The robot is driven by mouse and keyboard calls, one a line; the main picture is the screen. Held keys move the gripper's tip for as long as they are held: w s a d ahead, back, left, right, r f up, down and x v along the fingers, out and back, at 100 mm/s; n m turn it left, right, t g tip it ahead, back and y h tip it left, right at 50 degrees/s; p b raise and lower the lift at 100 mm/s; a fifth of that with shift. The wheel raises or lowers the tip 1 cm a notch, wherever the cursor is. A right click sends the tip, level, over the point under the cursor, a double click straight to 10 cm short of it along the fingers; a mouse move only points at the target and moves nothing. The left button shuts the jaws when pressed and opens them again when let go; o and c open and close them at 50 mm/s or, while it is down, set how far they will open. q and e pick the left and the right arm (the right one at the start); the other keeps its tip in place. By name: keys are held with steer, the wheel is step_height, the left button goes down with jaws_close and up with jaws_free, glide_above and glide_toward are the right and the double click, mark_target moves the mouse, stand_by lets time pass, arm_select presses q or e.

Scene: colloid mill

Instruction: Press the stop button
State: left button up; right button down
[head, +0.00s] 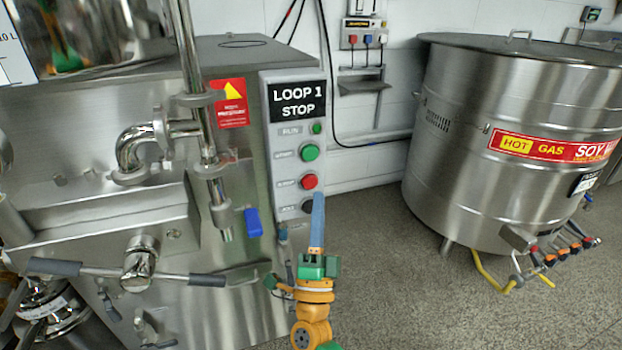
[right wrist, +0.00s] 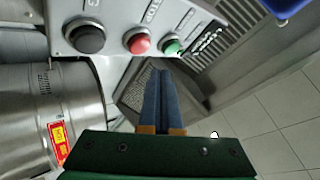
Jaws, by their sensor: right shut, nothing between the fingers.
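The red stop button (head: 309,182) sits on the grey control panel (head: 284,182) between a green button (head: 309,152) above and a black knob (head: 308,206) below. My right gripper (head: 318,198) is shut and empty, its blue fingers pointing up just below and right of the red button. The fingers overlap the panel's lower right edge in the head view; whether they touch it I cannot tell. In the right wrist view the red button (right wrist: 138,42) shows beyond the shut fingertips (right wrist: 160,72), to their upper left, with a gap in the picture. My left gripper is not in view.
A long-handled bar (head: 130,275) juts out at lower left. A large steel kettle (head: 500,150) stands at right. Open floor (head: 400,290) lies between the machine and kettle.

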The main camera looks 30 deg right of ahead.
steer(key=s, duration=0.2)
steer(key=shift+s+a+p, duration=0.3)
steer(key=shift+s+p, duration=0.05)
stand_by(0.5)
